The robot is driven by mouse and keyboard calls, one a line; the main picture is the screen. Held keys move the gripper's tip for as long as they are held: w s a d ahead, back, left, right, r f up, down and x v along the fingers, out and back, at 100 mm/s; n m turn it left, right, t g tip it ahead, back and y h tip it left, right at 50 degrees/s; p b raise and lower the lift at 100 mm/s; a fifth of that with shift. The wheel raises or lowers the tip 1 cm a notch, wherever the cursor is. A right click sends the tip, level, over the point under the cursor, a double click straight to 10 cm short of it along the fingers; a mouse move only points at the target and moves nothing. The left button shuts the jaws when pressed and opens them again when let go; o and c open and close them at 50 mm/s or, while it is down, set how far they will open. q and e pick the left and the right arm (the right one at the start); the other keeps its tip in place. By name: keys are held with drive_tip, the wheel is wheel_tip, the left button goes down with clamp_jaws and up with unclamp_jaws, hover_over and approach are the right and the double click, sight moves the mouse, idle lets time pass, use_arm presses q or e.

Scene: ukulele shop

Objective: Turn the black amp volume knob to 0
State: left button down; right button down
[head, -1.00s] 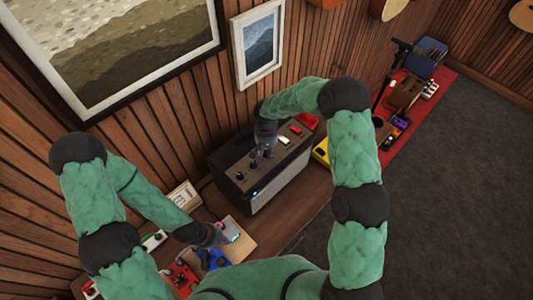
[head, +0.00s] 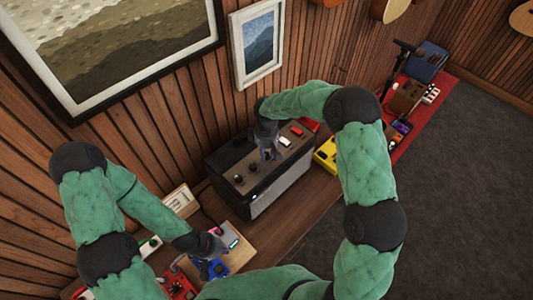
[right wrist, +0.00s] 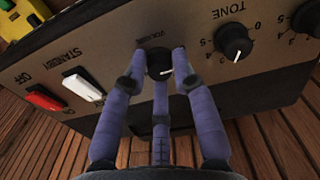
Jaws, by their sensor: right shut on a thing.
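The black amp (head: 222,161) stands on the wooden bench against the slatted wall, its control panel facing up. In the right wrist view, the black volume knob (right wrist: 158,60) sits under the VOLUME label. Its white pointer line points to the right of the picture. My right gripper (right wrist: 160,64) is shut on this knob, with two fingers at its sides and one against its lower edge. The fingers hide the volume scale. In the head view, my right gripper (head: 268,153) hides the knob. My left gripper (head: 220,246) is low over the pedals; its fingers are unclear.
The tone knob (right wrist: 234,43) is right of the volume knob in the wrist view. A white standby switch (right wrist: 82,87) and red power switch (right wrist: 43,101) are left of it. A yellow pedal (head: 326,154) stands beside the amp. Several pedals crowd my left gripper.

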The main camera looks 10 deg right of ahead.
drive_tip(key=shift+n, duration=1.1)
drive_tip(key=c, duration=1)
unclamp_jaws()
drive_tip(key=shift+r, duration=0.1)
wheel_tip(320, 180, up, 12)
drive_tip(key=shift+f, duration=0.25)
